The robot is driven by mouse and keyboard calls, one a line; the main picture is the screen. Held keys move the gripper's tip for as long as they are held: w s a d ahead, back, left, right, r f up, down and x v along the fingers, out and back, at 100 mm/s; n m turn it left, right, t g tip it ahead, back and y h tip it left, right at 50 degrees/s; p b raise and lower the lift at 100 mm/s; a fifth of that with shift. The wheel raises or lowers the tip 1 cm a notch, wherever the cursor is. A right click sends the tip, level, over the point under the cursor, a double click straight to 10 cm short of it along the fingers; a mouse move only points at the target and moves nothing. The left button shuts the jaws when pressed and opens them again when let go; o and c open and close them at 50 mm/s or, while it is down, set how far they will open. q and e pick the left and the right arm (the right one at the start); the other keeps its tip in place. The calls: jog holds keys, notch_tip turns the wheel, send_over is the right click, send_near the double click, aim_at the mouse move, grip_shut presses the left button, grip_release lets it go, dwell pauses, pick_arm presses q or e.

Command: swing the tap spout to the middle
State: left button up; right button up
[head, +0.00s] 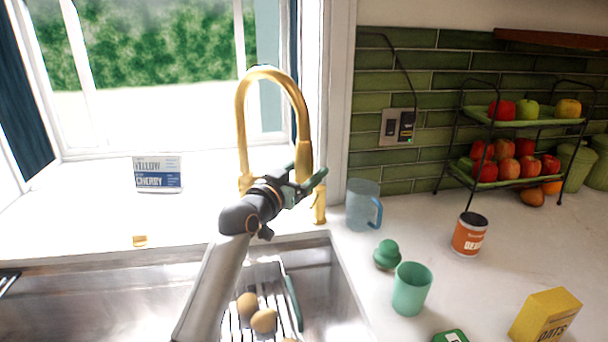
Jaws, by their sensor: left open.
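The gold tap (243,110) stands behind the sink. Its tall neck arches over, and the spout (304,150) hangs down on the right side of the arch. My left arm reaches up across the sink from the lower left. My left gripper (318,180) is open, at the lower end of the spout. Its fingers point to the right, and the spout end is partly hidden there. I cannot tell whether the fingers touch the spout. The tap's base is partly hidden behind my gripper. My right gripper is out of view.
The steel sink (90,305) holds a rack with several brown round items (263,321). Right of it stand a blue mug (360,208), a green cup (411,290), a can (469,236) and a yellow box (546,316). A fruit stand (462,140) is at back right. A sign (158,174) stands on the sill.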

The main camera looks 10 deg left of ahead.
pick_arm(q)
grip_shut()
dwell(0.7)
dwell(0.3)
